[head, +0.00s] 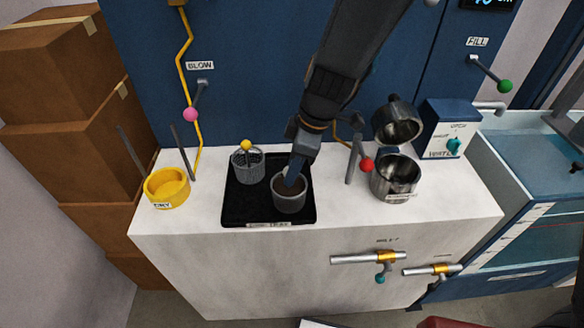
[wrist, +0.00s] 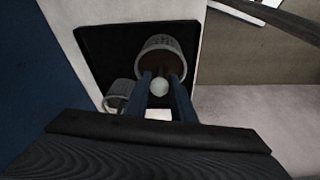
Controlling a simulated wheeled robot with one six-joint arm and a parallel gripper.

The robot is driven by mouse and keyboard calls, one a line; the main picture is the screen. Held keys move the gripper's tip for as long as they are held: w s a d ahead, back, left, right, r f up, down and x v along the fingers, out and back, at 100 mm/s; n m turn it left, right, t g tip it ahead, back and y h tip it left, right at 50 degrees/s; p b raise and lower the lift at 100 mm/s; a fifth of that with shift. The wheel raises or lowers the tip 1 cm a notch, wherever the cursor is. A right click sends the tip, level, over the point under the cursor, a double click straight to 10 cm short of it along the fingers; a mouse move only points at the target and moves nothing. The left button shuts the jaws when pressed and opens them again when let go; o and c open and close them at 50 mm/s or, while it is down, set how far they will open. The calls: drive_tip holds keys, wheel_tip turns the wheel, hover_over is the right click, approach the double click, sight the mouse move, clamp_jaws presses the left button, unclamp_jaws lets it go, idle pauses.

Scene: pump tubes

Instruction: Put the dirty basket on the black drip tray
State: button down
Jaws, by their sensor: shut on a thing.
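A grey basket with a dark brown inside (head: 289,204) is over the right part of the black drip tray (head: 237,213). I cannot tell whether its base touches the tray. My gripper (head: 292,178) comes down from above and is shut on this basket's knob. In the wrist view the pale round knob (wrist: 159,87) sits between my fingertips (wrist: 161,90), with the basket's mesh wall (wrist: 162,43) beyond. A second grey mesh basket (head: 248,168) with a yellow knob stands on the tray's left part, close beside the held one; it also shows in the wrist view (wrist: 119,92).
A yellow ring labelled DRY (head: 167,190) with two posts stands left of the tray. A red-knobbed lever (head: 366,166) and an open metal pot (head: 396,181) stand to the right. The white counter (head: 270,250) is bare in front of the pot.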

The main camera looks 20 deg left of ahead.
drive_tip(key=shift+f, duration=0.15)
drive_tip(key=c, duration=1.5)
unclamp_jaws()
drive_tip(key=shift+r, duration=0.35)
drive_tip(key=b+v, duration=0.3)
drive_tip(key=v, duration=0.8)
drive_tip(key=shift+d+r, duration=0.1)
drive_tip(key=shift+r, duration=0.25)
